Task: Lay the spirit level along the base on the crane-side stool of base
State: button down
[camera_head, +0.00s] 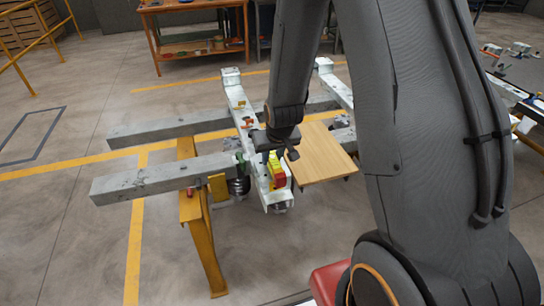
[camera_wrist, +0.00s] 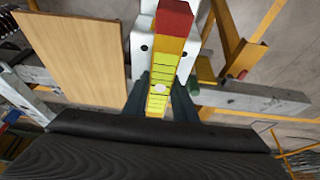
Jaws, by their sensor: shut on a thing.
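The spirit level is a yellow bar with a red end. It shows in the wrist view (camera_wrist: 169,48) and, partly hidden by my gripper, in the head view (camera_head: 277,170). My gripper (camera_wrist: 160,98) is shut on it, one dark finger on each side; in the head view my gripper (camera_head: 272,154) is over the near end of a white base rail. The white base (camera_head: 238,98) shows in the head view, and its rail (camera_wrist: 143,45) lies beneath the level in the wrist view. I cannot tell whether the level touches it, nor which stool is crane-side.
A wooden board (camera_head: 318,158) lies right of the rail, close to my gripper. Grey beams (camera_head: 150,179) cross under the base on a yellow trestle (camera_head: 203,240). An orange workbench (camera_head: 195,45) stands behind. My arm hides much of the right side.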

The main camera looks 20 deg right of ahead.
jog(key=shift+f, duration=0.25)
jog(key=c, duration=1.4)
grip_release()
jog(key=shift+c, duration=0.2)
jog(key=shift+s+r, duration=0.15)
jog(key=shift+r, duration=0.55)
jog(key=b+v, duration=0.2)
jog(key=v, duration=0.8)
jog(key=shift+s+r+b, duration=0.2)
jog(key=shift+b, duration=0.1)
jog(key=s+r+g, duration=0.1)
jog(key=s+g, duration=0.1)
jog(key=s, duration=1.1)
jog(key=shift+g, duration=0.3)
